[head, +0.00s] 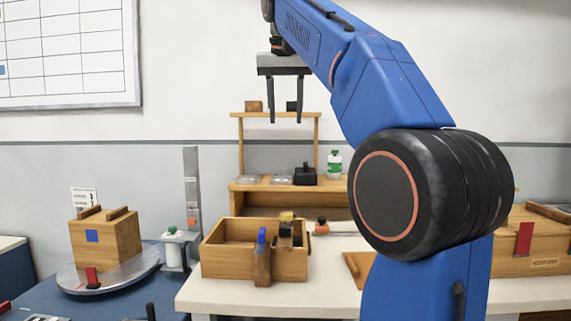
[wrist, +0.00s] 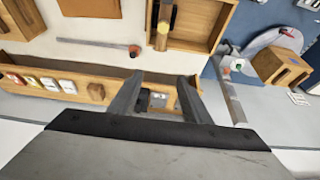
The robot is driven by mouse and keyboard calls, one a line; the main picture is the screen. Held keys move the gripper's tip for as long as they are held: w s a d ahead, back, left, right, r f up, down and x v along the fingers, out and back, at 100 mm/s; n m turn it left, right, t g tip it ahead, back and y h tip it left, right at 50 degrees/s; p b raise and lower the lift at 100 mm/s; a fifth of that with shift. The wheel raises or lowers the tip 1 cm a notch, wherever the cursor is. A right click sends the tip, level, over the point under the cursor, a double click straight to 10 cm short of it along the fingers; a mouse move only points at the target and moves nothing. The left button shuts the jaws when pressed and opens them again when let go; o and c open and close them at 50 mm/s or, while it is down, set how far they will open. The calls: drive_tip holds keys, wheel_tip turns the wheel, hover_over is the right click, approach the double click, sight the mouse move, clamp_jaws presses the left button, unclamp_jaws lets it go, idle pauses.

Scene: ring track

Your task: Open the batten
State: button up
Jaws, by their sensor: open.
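My gripper (head: 286,120) is open and empty, pointing down, high above the back of the workbench in the head view. Its two fingers also show apart in the wrist view (wrist: 160,80). I cannot tell for certain which part is the batten. Wooden strips (head: 117,213) lie on top of a wooden box (head: 124,241) with a blue square, on a round grey turntable (head: 75,280) at the left. Another wooden strip (head: 550,212) lies on a wooden chest (head: 525,262) with a red tag at the far right. My gripper touches none of them.
An open wooden tray (head: 225,268) stands mid-bench, with a blue-tipped upright (head: 262,262) at its front. Behind it is a wooden shelf (head: 250,184) with a black item (head: 305,176) and a green-white bottle (head: 334,163). A grey post (head: 191,190) stands left. My arm hides part of the bench.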

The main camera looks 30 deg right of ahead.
drive_tip(key=x, duration=1.5)
drive_tip(key=shift+f, duration=0.25)
clamp_jaws()
idle(0.8)
unclamp_jaws()
drive_tip(key=v, duration=1.7)
drive_tip(key=shift+r, duration=0.25)
